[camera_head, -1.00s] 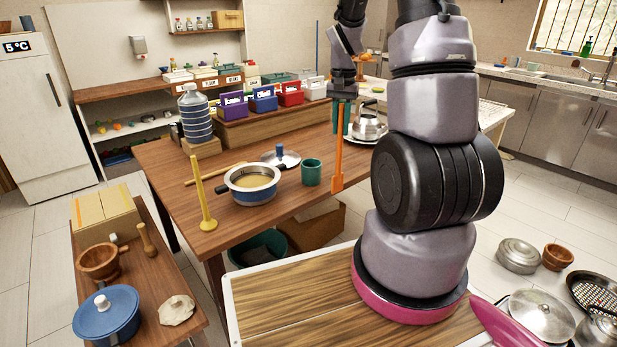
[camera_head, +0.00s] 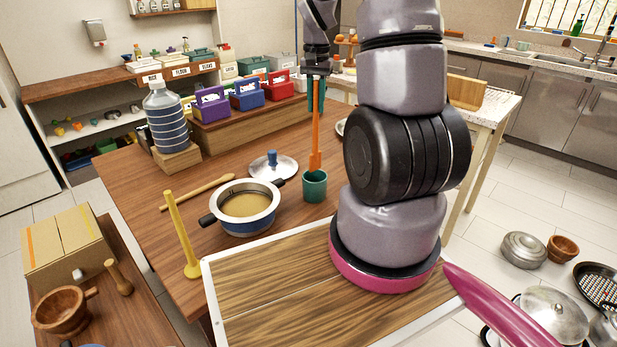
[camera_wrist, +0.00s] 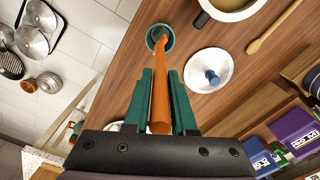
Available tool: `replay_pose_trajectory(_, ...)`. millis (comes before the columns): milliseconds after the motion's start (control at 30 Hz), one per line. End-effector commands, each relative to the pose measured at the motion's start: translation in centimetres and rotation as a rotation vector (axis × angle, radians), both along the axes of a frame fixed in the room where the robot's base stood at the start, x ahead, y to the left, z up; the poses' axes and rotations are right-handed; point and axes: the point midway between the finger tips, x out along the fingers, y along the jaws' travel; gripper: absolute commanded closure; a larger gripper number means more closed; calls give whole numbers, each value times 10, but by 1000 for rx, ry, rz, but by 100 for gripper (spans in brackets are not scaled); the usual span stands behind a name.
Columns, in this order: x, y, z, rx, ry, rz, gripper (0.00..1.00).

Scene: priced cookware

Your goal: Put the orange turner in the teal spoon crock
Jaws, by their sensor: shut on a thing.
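The orange turner (camera_head: 315,135) hangs upright from my gripper (camera_head: 316,100), which is shut on its upper part. In the wrist view, the turner (camera_wrist: 160,95) runs between the teal fingers of my gripper (camera_wrist: 161,76). The teal spoon crock (camera_head: 314,190) stands on the wooden table, directly below my gripper. The turner's lower end overlaps the crock's mouth in both views; in the wrist view it lies within the round rim of the crock (camera_wrist: 171,45). I cannot tell how deep the end reaches.
A blue pot (camera_head: 245,210) and a steel lid with a blue knob (camera_head: 273,165) stand left of the crock. A yellow upright utensil (camera_head: 180,235) and a wooden spoon (camera_head: 198,192) are farther left. A striped water bottle (camera_head: 166,120) and coloured boxes stand behind.

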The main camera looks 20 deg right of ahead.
Motion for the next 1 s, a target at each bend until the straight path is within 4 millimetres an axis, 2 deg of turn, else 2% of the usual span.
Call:
replay_pose_trajectory(200,-1,0,-41,1,6,1,100)
replay_pose_trajectory(600,-1,0,-89,1,4,-1,100)
replay_pose_trajectory(700,-1,0,-97,1,3,-1,100)
replay_pose_trajectory(1000,0,0,-98,1,2,0,100)
